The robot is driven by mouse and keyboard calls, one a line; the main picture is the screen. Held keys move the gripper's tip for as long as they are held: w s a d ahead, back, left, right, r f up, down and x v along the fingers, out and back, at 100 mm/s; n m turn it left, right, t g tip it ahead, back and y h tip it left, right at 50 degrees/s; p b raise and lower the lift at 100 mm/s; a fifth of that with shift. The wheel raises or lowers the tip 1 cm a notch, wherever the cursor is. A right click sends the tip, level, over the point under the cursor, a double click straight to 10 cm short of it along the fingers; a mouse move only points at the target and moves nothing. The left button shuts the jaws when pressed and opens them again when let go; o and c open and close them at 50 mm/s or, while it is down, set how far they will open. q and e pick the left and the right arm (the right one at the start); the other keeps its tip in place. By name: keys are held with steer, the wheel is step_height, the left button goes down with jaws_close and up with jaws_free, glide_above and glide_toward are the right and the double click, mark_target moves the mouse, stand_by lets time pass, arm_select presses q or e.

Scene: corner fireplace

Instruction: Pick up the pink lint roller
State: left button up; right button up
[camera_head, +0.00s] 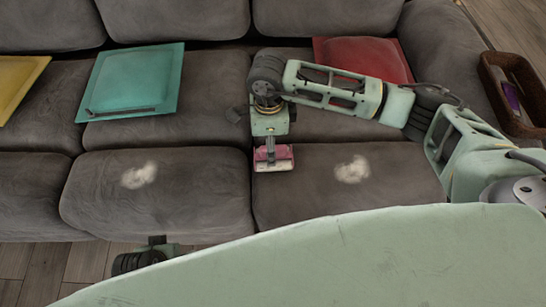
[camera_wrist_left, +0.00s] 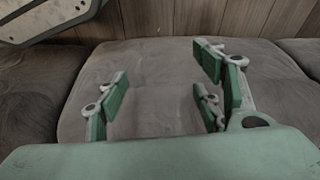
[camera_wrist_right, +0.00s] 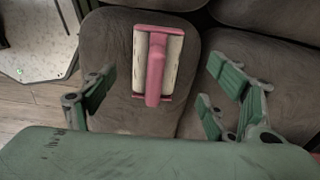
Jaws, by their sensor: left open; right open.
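The pink lint roller (camera_head: 281,164) lies on the front of the grey sofa seat in the head view. In the right wrist view the lint roller (camera_wrist_right: 156,60) shows a pale roll in a pink frame, with its pink handle pointing toward my gripper. My right gripper (camera_head: 268,140) is over the sofa just behind the roller. Its fingers (camera_wrist_right: 158,95) are spread and empty, with the handle end between them in that picture; the exact gap is unclear. My left gripper (camera_head: 156,242) is low at the sofa's front edge. Its fingers (camera_wrist_left: 160,92) are open and empty, facing a bare cushion.
White fluff patches lie on the seat left (camera_head: 139,175) and right (camera_head: 352,169) of the roller. Behind are yellow (camera_head: 18,85), teal (camera_head: 133,78) and red (camera_head: 368,57) cushions. A brown basket (camera_head: 493,85) holding a purple item stands on the right armrest.

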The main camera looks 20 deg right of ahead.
steer(key=f, duration=0.4)
steer(key=s+d+f, duration=0.1)
steer(key=shift+f+b, duration=0.4)
steer(key=shift+w+a+f, duration=0.1)
steer(key=shift+f, duration=0.35)
arm_select(q)
step_height(320, 180, up, 4)
steer(key=shift+f, duration=0.2)
arm_select(e)
steer(key=c, duration=1.3)
steer(key=shift+r, duration=0.2)
steer(key=shift+r, duration=0.3)
steer(key=r, duration=0.2)
steer(key=r+p, duration=0.1)
steer(key=shift+w+d+r, duration=0.1)
steer(key=shift+d+r, duration=0.3)
arm_select(q)
step_height(320, 180, down, 6)
steer(key=shift+r+p, duration=0.1)
steer(key=shift+p, duration=0.2)
arm_select(e)
steer(key=d+r, duration=0.6)
steer(key=d, duration=0.5)
steer(key=shift+r, duration=0.15)
